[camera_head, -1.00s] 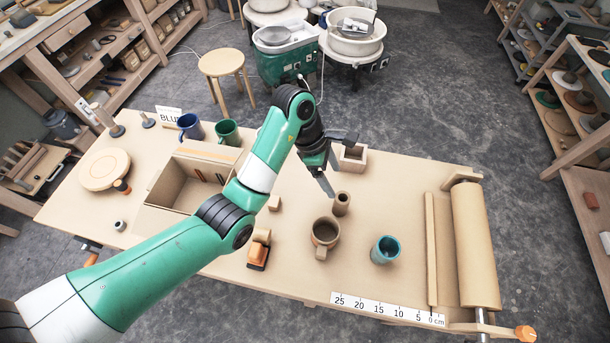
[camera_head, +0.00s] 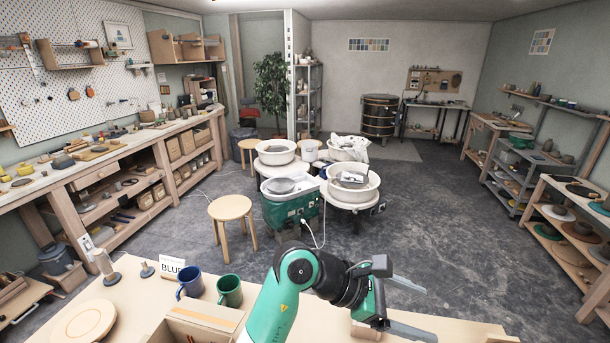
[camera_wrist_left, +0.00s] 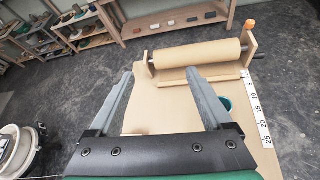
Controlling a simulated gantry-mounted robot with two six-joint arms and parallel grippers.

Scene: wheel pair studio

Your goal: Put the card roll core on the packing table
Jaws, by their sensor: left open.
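The packing table (camera_head: 130,290) shows only its far strip along the bottom of the head view. Part of its top also shows between the fingers in the left wrist view (camera_wrist_left: 155,105). My left gripper (camera_head: 430,315) is open and empty above the far right part of the table, its fingers pointing right. In the left wrist view the open fingers (camera_wrist_left: 160,73) point toward the paper roll end. I cannot make out the card roll core in either current view. My right gripper is not in view.
A blue mug (camera_head: 189,283), a green mug (camera_head: 229,291) and a round wooden board (camera_head: 84,325) stand at the table's left. A large paper roll (camera_wrist_left: 200,53) and a teal cup (camera_wrist_left: 226,103) are on the table. A stool (camera_head: 230,208) and pottery wheels stand beyond.

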